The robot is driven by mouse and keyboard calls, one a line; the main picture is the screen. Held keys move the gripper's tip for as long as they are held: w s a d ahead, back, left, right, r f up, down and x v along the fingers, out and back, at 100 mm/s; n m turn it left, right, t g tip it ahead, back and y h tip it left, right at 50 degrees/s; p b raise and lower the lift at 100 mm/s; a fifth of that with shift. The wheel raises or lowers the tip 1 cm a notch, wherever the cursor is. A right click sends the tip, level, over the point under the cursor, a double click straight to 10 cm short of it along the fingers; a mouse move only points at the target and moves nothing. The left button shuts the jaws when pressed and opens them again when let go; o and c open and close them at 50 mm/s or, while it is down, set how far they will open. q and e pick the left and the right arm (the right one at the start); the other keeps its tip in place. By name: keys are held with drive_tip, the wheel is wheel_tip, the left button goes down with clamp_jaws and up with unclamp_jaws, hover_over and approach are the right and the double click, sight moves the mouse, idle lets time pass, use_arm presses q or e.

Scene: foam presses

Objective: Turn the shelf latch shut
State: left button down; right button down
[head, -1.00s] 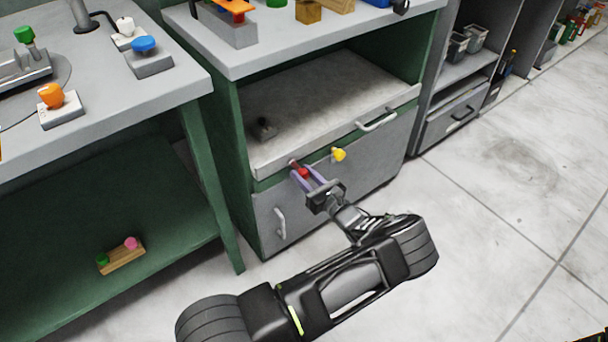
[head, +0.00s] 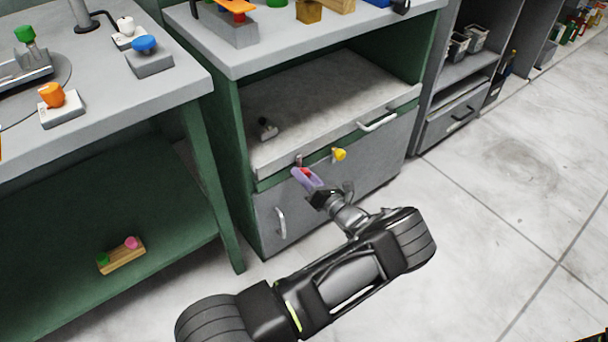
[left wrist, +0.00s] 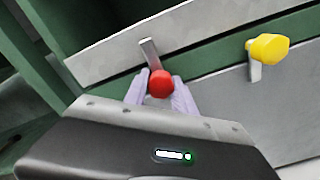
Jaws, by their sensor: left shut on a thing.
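The latch with a red knob (left wrist: 161,84) sits on the green rail under the pale shelf board (left wrist: 110,52). Its grey bar (left wrist: 150,53) points up from the knob, leaning slightly left, and overlaps the board's front edge in the left wrist view. My left gripper (head: 303,174) is shut on the red knob, with a purple finger on each side of it; the fingers partly hide the knob in the head view. A second latch with a yellow knob (head: 339,154) is to the right, apart from my gripper. My right gripper is not in view.
Below the rail is a grey front with a vertical handle (head: 280,222). A horizontal handle (head: 377,121) is on the shelf's front edge, to the right. A small dark object (head: 267,129) is on the shelf. Clear floor (head: 500,200) lies to the right.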

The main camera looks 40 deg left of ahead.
use_arm(q)
drive_tip(key=c, duration=1.1)
unclamp_jaws()
drive_tip(key=shift+o, duration=0.2)
drive_tip(key=p+v, duration=0.1)
drive_tip(key=v, duration=0.6)
drive_tip(key=shift+d, duration=0.4)
drive_tip(key=shift+s, duration=0.1)
